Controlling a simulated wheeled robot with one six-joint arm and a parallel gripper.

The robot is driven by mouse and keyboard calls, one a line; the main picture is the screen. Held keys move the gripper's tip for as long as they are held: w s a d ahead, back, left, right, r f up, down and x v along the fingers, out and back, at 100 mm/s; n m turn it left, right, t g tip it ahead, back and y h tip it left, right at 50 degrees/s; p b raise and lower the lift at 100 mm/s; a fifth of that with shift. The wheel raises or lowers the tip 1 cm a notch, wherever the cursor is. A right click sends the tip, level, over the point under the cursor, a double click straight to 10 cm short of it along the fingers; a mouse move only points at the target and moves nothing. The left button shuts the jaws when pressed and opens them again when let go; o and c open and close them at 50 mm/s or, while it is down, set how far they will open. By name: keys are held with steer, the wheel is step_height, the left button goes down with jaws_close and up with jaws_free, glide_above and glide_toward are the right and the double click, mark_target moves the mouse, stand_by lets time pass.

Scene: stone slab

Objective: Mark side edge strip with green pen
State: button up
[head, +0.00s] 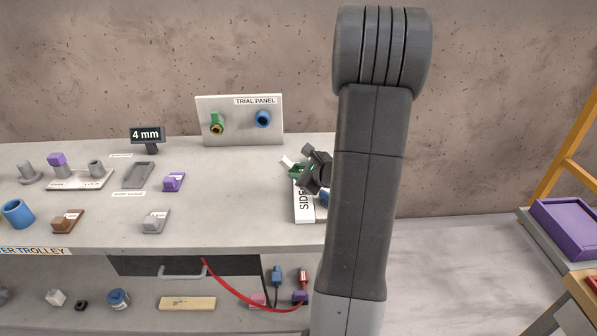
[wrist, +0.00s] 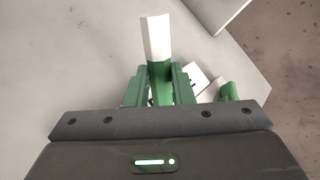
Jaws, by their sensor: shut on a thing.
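The green pen (wrist: 155,40) stands between the green fingers of my gripper (wrist: 160,85) in the wrist view, its white end pointing up and away. My gripper (head: 300,170) is shut on it. In the head view the pen's white end (head: 287,162) shows just left of the fingers. A white piece with a "SIDE" label (head: 303,208) lies on the slab below my gripper. My arm hides its right part and the rest of its label. I cannot tell whether the pen touches it.
The trial panel (head: 240,122) with green and blue fittings stands at the back. A "4 mm" display (head: 147,136), a grey tray (head: 138,175), a purple block (head: 174,181) and a blue cup (head: 17,213) are to the left. The slab between the purple block and the labelled piece is clear.

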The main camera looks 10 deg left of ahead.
steer(key=shift+f+b, duration=0.65)
steer(key=shift+b, duration=0.2)
stand_by(1.7)
steer(key=shift+s+a+b, duration=0.3)
steer(key=shift+a+b, duration=0.3)
steer(key=shift+a, duration=0.3)
steer(key=shift+s+a+b, duration=0.25)
steer(key=shift+a+b, duration=0.3)
steer(key=shift+a, duration=0.3)
stand_by(2.4)
step_height(320, 180, up, 7)
steer(key=p, duration=0.5)
steer(key=shift+p, duration=0.3)
